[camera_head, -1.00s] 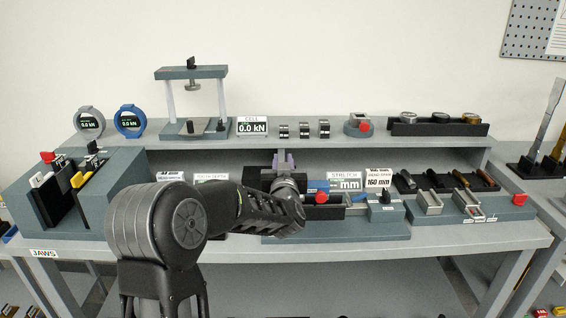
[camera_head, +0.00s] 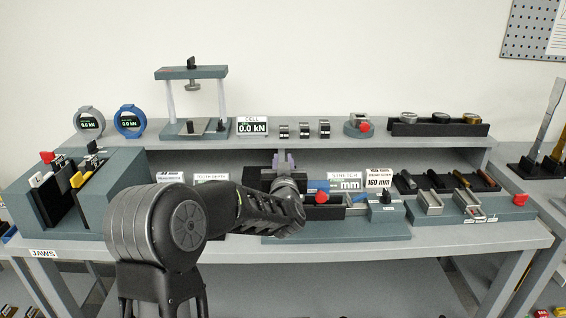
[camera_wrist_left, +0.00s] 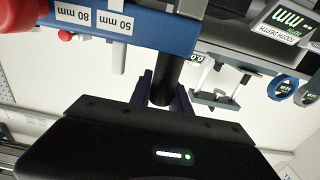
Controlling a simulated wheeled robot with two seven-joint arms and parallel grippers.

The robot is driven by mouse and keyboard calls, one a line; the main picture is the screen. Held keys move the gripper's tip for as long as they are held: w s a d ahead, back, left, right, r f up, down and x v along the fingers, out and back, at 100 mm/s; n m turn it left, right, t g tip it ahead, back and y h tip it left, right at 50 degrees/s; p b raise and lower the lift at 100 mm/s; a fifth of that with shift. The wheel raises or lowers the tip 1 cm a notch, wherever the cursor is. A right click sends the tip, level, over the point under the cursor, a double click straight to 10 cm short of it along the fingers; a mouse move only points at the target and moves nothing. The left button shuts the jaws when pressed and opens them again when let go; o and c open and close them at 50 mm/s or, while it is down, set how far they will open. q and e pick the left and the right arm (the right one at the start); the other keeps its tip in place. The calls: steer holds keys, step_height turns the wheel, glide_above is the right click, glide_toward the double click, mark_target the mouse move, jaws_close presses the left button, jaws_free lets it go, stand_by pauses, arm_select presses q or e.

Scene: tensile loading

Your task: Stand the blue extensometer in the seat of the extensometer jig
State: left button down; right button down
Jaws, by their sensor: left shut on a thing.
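The blue extensometer (camera_wrist_left: 135,27) shows in the left wrist view, which is upside down, as a blue bar with "50 mm" and "80 mm" labels. A black cylindrical grip (camera_wrist_left: 163,78) adjoins it. My left gripper (camera_wrist_left: 162,98) is shut on this grip. In the head view the left gripper (camera_head: 284,163) reaches over the back of the bench, and part of the blue extensometer (camera_head: 318,186) shows to its right. My right gripper is out of view.
A STRETCH display (camera_head: 346,184) and a 160 mm card (camera_head: 379,183) stand just right of the extensometer. The load frame (camera_head: 192,98) and CELL display (camera_head: 252,126) stand on the raised shelf. The jaw rack (camera_head: 75,190) is at the left.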

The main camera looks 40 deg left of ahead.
arm_select(q)
steer(key=shift+f+b, duration=1.45)
steer(key=shift+f, duration=0.05)
steer(key=c, duration=1.1)
jaws_free()
steer(key=shift+c, duration=0.2)
steer(key=shift+f, duration=0.1)
steer(key=v, duration=0.8)
steer(key=shift+b, duration=0.4)
